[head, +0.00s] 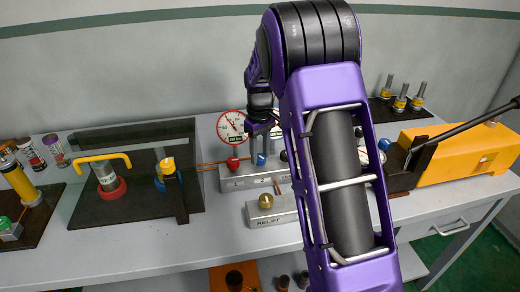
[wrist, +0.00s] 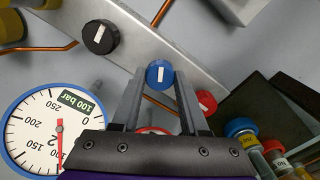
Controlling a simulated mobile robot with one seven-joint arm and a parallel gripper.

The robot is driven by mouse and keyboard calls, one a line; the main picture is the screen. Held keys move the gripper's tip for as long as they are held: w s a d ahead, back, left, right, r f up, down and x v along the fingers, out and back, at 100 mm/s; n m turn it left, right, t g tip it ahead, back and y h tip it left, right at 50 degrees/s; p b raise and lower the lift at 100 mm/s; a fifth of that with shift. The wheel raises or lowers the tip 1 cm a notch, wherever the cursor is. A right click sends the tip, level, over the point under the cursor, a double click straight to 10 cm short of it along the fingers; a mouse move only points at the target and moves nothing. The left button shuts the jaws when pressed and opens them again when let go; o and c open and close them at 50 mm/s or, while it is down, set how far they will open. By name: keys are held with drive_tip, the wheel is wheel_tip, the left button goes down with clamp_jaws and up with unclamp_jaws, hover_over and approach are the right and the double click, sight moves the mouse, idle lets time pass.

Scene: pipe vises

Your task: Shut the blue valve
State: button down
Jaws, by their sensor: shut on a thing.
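The blue valve (head: 261,159) is a round blue knob on a grey manifold block (head: 237,183). It also shows in the wrist view (wrist: 159,76), with a white mark on its top running nearly up and down in the picture. My gripper (wrist: 160,82) has one finger on each side of the blue knob and is shut on it. In the head view my gripper (head: 260,145) is small, directly above the block, partly hidden by my arm.
A red knob (wrist: 206,102) and a black knob (wrist: 101,37) flank the blue one on the block. A round pressure gauge (head: 232,126) stands behind. A relief block with a brass knob (head: 266,201) lies in front. A yellow pump (head: 462,155) with a long lever is at right.

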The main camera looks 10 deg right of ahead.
sight(260, 156)
drive_tip(key=m+p, duration=0.1)
drive_tip(key=m, duration=0.5)
drive_tip(key=shift+r+p, duration=0.1)
drive_tip(key=shift+p, duration=0.25)
idle(0.4)
drive_tip(key=shift+c, duration=2.1)
unclamp_jaws()
wheel_tip(260, 156, up, 17)
drive_tip(key=p, duration=0.1)
drive_tip(key=shift+r, duration=0.15)
